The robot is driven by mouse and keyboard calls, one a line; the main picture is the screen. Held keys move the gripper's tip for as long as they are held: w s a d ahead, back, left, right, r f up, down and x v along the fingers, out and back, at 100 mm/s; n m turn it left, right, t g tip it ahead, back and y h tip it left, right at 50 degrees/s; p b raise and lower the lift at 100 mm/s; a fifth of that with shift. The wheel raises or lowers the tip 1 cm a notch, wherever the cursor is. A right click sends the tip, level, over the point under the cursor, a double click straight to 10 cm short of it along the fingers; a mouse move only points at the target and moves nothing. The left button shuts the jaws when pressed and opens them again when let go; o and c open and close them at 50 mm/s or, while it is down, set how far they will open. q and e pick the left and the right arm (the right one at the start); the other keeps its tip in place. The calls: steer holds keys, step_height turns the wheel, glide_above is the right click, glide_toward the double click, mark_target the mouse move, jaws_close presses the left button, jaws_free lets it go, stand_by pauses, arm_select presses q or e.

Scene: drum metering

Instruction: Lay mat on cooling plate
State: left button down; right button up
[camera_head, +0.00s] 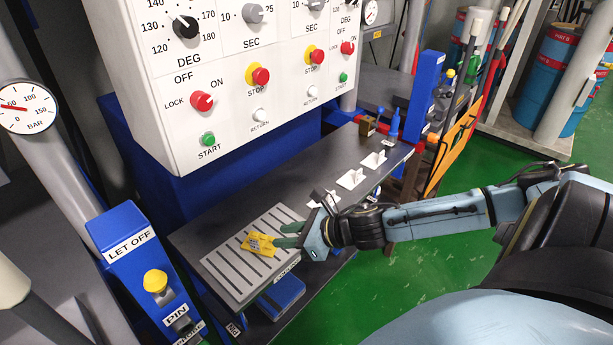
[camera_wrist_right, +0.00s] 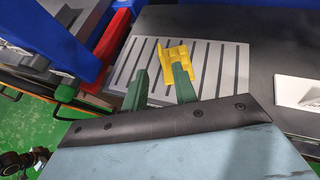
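In the right wrist view the mat (camera_wrist_right: 172,57) rests on the slotted plate (camera_wrist_right: 226,80) just beyond my fingertips. My right gripper (camera_head: 285,236) has green fingers reaching over the plate beside the mat. In the right wrist view its fingers (camera_wrist_right: 162,80) are spread with a gap between them. The left finger stands clear of the mat; the right one overlaps its near edge, and I cannot tell whether they touch. My left gripper is not in view.
A white control panel (camera_head: 215,75) overhangs the back. A blue LET OFF box (camera_head: 130,245) stands left of the plate.

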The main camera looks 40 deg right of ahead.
steer(key=shift+p+v, duration=0.5)
steer(key=shift+v, duration=2.1)
steer(key=d+f+m+h, duration=0.3)
steer(key=d+f+m, duration=0.4)
steer(key=f+m, duration=0.1)
steer(key=s+d+f+m+g+h, duration=0.1)
steer(key=s+d+f+m+h, duration=0.2)
steer(key=f+m, duration=0.5)
steer(key=s+d+f+m+g+h, duration=0.1)
steer(key=s+d+f+m, duration=0.3)
steer(key=f, duration=0.5)
steer(key=s+a+f+m+g, duration=0.3)
steer(key=s+a+f+m, duration=0.3)
steer(key=s+f+m, duration=0.4)
steer(key=s+a+f+m+g, duration=0.2)
steer(key=s+a+f+m, duration=0.2)
steer(key=s+a, duration=0.4)
steer(key=s+a+f+m+g+y, duration=0.1)
steer(key=s+a+f+m+g, duration=0.1)
steer(key=s+a+f+m, duration=0.3)
steer(key=s+a+f, duration=0.1)
steer(key=s+a, duration=0.2)
steer(key=shift+s+a+g, duration=0.25)
steer(key=shift+s+g, duration=0.05)
steer(key=shift+g, duration=0.1)
